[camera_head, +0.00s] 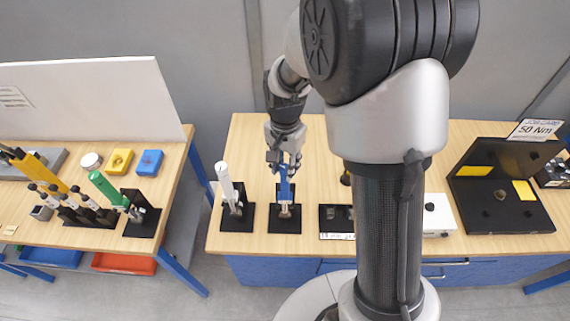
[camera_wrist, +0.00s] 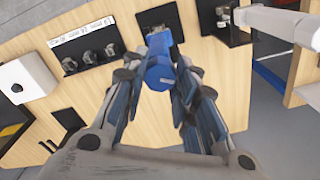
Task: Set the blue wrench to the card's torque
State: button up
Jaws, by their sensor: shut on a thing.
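The blue wrench (camera_head: 285,190) stands upright at its black stand (camera_head: 285,226) on the right-hand wooden table. My gripper (camera_head: 284,165) is above it and shut on its upper end. In the wrist view the blue wrench (camera_wrist: 160,72) lies between my gripper's fingers (camera_wrist: 166,90), with its round end towards the camera. Whether its lower end still rests in the stand I cannot tell. The card (camera_head: 536,129) at the back right reads "50 Nm". The scale on the wrench is not readable.
A white-handled wrench (camera_head: 227,185) stands just left of the blue one. A black holder with several sockets (camera_head: 337,218) and a white box (camera_head: 437,213) are to the right. A green wrench (camera_head: 108,190) stands on the left table.

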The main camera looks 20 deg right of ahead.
aim_at(285, 167)
jog(key=o, duration=1)
jog(key=shift+o, duration=0.2)
notch_tip(285, 167, up, 12)
dwell(0.4)
jog(key=s+f+n+t+b, duration=0.2)
jog(key=s+f+n+b, duration=0.2)
jog(key=s+b, duration=0.5)
jog(key=s+f+n+t+b, duration=0.2)
jog(key=s+f+n+b, duration=0.3)
jog(key=s, duration=0.7)
jog(key=f+b, duration=0.2)
jog(key=b, duration=0.2)
jog(key=shift+s+n+t, duration=0.25)
jog(key=shift+n+t, duration=0.05)
